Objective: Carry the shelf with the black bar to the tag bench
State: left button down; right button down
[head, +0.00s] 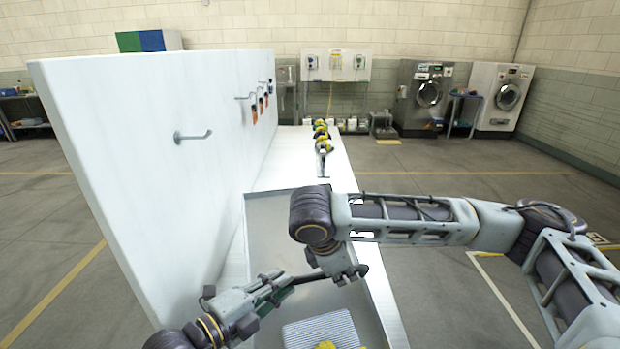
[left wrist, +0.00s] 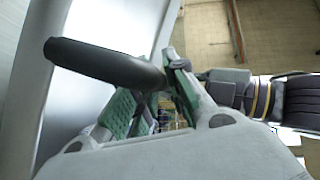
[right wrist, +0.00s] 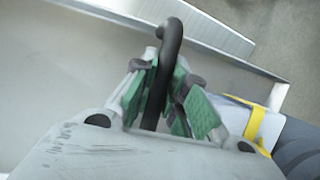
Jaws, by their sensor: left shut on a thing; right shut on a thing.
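A black bar (head: 308,278) lies between my two grippers, above a grey metal tray (head: 268,215) on the white bench. My left gripper (head: 277,283) is shut on the bar. In the left wrist view the bar (left wrist: 105,62) sticks out past the fingers to a rounded end. My right gripper (head: 345,273) is shut on the bar's right part. In the right wrist view the bar (right wrist: 170,40) ends in a curved hook. My right arm covers part of the tray. I cannot tell which thing is the shelf or the tag bench.
A tall white panel (head: 150,150) with metal hooks stands along the left. A striped cloth (head: 320,331) and yellow straps lie in the tray's near end. Several black and yellow items (head: 322,138) stand in a row farther along the bench. The floor right is mostly clear.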

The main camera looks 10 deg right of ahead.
pick_arm(q)
jog(key=shift+f+b, duration=0.55)
jog(key=shift+b, duration=0.1)
pick_arm(e)
jog(key=shift+f, duration=0.65)
pick_arm(q)
jog(key=c, duration=1.4)
grip_release()
pick_arm(e)
jog(key=c, duration=1.4)
grip_release()
jog(key=shift+c, duration=0.2)
pick_arm(q)
jog(key=o, duration=0.9)
jog(key=shift+c, duration=0.2)
jog(key=shift+s+a, duration=0.15)
jog(key=shift+v, duration=3.55)
pick_arm(e)
jog(key=o, duration=0.8)
